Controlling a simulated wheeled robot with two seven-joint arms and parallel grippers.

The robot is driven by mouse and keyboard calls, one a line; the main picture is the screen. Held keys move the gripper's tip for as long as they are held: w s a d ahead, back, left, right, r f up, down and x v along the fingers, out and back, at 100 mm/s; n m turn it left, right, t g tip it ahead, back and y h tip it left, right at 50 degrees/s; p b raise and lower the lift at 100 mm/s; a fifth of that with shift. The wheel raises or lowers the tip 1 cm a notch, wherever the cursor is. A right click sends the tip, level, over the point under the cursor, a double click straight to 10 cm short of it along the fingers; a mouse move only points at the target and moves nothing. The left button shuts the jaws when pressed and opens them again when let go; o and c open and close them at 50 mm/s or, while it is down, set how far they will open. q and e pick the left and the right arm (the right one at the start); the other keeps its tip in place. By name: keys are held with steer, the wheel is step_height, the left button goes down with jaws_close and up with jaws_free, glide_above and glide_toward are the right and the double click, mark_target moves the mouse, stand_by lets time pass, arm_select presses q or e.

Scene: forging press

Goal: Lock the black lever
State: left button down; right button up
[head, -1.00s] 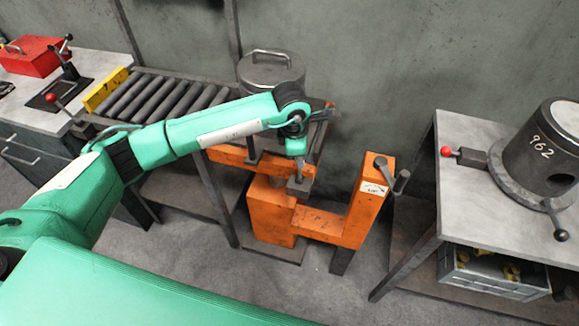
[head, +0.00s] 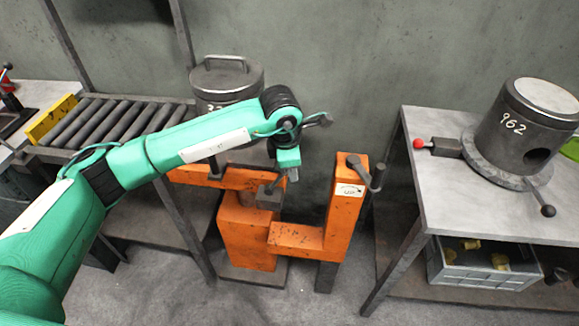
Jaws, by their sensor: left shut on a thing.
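An orange press frame (head: 297,238) stands on the floor in the middle, with an upright post on its right. A dark lever (head: 365,170) with a crossbar sits at the top of this post. An orange bar (head: 190,174) runs across from the left, with a dark block (head: 268,197) near its right end. My left gripper (head: 287,174) is over this end, apart from the post and its lever. It is shut on a thin dark rod by the block; its fingertips are small and partly hidden. My right gripper is not in view.
A table (head: 440,185) on the right holds a dark cylinder marked 962 (head: 512,125), with a red-knobbed handle (head: 420,143) and a black-knobbed lever (head: 547,210). A grey crate (head: 480,272) is below. A roller conveyor (head: 110,122) and a lidded pot (head: 226,82) are on the left.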

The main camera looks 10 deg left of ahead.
arm_select(q)
steer(key=shift+s+d+f, duration=0.1)
steer(key=shift+s+f, duration=0.05)
steer(key=shift+f, duration=0.05)
steer(key=c, duration=1.1)
jaws_free()
steer(key=shift+r, duration=0.1)
steer(key=shift+r, duration=0.5)
steer(key=r, duration=0.4)
steer(key=s+a+r+b, duration=0.1)
steer(key=r, duration=0.3)
steer(key=s+r+b, duration=0.1)
steer(key=r, duration=0.3)
steer(key=shift+s+a+r, duration=0.1)
steer(key=shift+a+r, duration=0.15)
steer(key=shift+r, duration=0.05)
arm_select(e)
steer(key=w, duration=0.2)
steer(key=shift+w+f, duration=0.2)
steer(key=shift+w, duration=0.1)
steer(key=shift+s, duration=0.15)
